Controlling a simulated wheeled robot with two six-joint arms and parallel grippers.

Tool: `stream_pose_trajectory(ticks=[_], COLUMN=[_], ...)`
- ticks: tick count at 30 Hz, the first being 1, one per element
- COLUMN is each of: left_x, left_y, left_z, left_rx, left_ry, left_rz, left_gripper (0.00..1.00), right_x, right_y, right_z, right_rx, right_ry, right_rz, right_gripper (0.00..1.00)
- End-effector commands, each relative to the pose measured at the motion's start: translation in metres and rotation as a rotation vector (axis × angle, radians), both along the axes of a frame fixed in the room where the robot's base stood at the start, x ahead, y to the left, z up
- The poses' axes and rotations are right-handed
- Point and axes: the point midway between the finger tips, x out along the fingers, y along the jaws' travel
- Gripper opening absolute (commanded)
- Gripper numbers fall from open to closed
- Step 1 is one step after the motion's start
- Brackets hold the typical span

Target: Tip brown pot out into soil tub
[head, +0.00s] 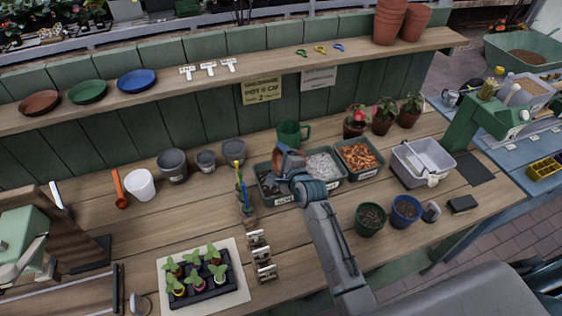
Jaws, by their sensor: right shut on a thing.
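My right gripper (287,168) is at the middle of the bench, over the row of tubs. It is shut on the brown pot (284,157), of which only a small brown part shows; the gripper hides the rest, so I cannot tell its tilt. Under and beside it is the soil tub (259,168), a dark green tub with dark soil, partly covered by the gripper and my arm. I cannot see whether anything falls from the pot. My left gripper is not in view.
A tub of white grains (323,167) and a tub of orange-brown chips (359,156) stand to the right. A green watering can (290,133) stands behind. A tool holder (244,204) stands close left, and a seedling tray (206,275) at front left. Bare bench lies left of centre.

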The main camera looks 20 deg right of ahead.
Motion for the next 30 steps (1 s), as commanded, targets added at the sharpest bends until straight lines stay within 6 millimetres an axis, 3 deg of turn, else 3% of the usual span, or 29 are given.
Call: stream_pose_trajectory(ticks=[1, 3, 9, 13, 16, 24, 30], left_x=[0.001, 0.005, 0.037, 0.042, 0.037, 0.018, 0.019], left_y=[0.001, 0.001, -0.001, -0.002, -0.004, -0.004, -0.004], left_z=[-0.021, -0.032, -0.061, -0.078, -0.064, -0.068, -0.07], left_rx=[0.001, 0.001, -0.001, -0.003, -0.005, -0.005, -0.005], left_ry=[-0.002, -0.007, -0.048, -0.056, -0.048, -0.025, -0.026], left_rz=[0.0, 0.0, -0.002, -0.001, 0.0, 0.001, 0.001], left_gripper=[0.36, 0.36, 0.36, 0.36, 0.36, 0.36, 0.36], right_x=[0.001, 0.001, 0.0, 0.0, 0.0, 0.0, 0.0], right_y=[-0.001, -0.002, -0.003, -0.003, -0.003, -0.003, -0.003], right_z=[-0.01, -0.01, 0.016, 0.029, 0.038, 0.035, 0.035], right_rx=[0.065, 0.152, 0.52, 0.717, 0.857, 1.144, 1.229], right_ry=[-0.003, 0.0, 0.011, 0.019, 0.032, 0.038, 0.041], right_rz=[0.0, 0.001, 0.003, 0.003, 0.0, 0.001, 0.002], right_gripper=[0.55, 0.55, 0.55, 0.55, 0.55, 0.55, 0.55])
